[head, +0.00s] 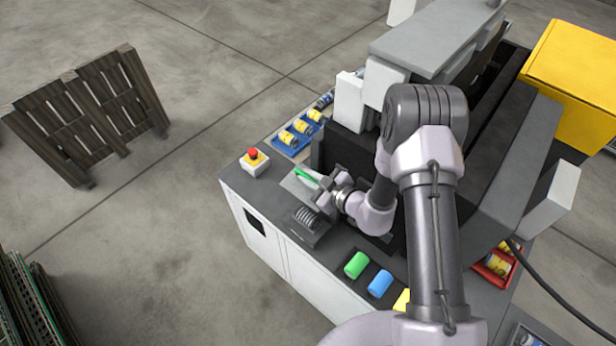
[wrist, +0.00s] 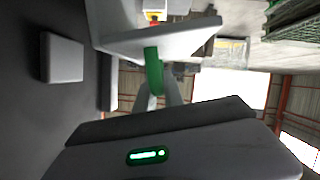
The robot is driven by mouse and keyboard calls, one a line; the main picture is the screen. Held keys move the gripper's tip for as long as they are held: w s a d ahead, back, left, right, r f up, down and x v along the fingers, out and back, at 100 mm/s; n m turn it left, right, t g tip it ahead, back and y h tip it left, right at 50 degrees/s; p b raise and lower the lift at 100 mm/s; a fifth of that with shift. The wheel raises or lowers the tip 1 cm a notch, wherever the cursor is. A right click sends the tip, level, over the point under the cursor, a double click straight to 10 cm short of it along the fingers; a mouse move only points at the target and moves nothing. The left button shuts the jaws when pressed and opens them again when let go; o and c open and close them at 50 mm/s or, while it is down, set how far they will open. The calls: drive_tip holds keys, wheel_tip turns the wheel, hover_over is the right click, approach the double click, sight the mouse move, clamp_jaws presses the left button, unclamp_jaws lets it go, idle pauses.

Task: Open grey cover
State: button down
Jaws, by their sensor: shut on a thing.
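The grey cover is a pale plate in the wrist view (wrist: 185,42), with a green handle (wrist: 154,72) on its edge. In the head view the green handle (head: 307,175) shows at the machine's left part, with part of the pale cover (head: 294,187) beside it. My gripper (wrist: 158,90) is shut on the green handle; it also shows in the head view (head: 323,181). My own arm and hand hide the right side of the cover in the head view. I cannot tell exactly how far the cover is tilted.
A red button on a box (head: 253,160) stands on the left corner. A blue tray (head: 285,145) holds labelled cylinders behind. Machine walls rise right.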

drive_tip(key=c, duration=1.5)
unclamp_jaws()
drive_tip(key=shift+s, duration=0.1)
drive_tip(key=shift+o, duration=0.2)
